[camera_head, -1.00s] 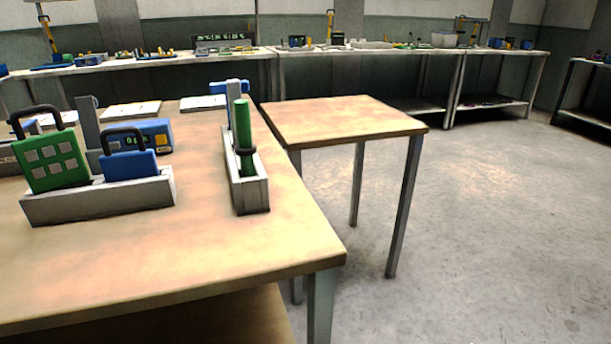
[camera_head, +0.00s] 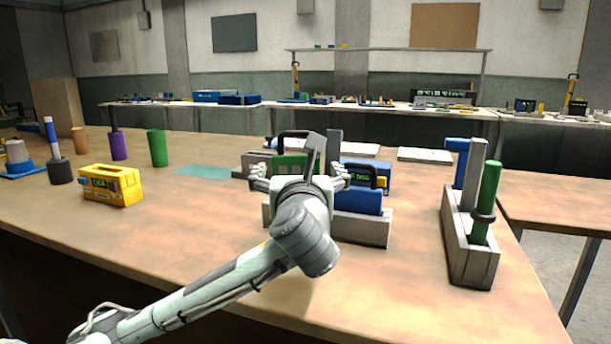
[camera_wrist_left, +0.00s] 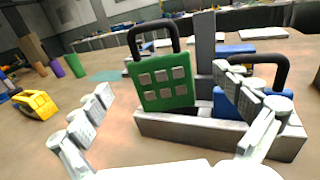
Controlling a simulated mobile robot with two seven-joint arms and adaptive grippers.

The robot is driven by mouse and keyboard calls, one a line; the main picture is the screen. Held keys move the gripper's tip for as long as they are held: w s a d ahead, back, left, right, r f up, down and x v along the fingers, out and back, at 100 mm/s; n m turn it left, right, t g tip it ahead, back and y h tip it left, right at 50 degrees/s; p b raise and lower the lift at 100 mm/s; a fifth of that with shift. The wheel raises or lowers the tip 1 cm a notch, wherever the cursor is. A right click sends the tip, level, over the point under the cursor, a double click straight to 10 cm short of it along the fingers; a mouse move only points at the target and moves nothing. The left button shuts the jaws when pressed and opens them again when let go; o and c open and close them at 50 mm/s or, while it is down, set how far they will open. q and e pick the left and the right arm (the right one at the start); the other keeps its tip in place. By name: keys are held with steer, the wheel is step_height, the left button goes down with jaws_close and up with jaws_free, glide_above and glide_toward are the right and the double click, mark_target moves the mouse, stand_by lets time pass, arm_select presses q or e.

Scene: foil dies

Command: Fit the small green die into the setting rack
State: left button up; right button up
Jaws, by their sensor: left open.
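A green die (camera_head: 291,164) with a black loop handle and grey square pads stands slightly tilted at the left of a grey rack (camera_head: 376,232). In the left wrist view, the die (camera_wrist_left: 168,92) has its lower edge behind the front wall of the rack (camera_wrist_left: 285,146). A blue die (camera_head: 357,201) stands in the right part of this rack. I cannot tell which rack is the setting rack. My left gripper (camera_head: 299,174) is open, its fingers spread before the first green die.
A yellow device (camera_head: 112,186), a purple cylinder (camera_head: 118,146) and a green cylinder (camera_head: 157,148) stand at the left. The table front is clear.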

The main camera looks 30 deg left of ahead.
mark_target(296, 161)
arm_select(q)
steer(key=x, duration=0.5)
steer(key=shift+w+a+f, duration=0.15)
steer(key=shift+a, duration=0.1)
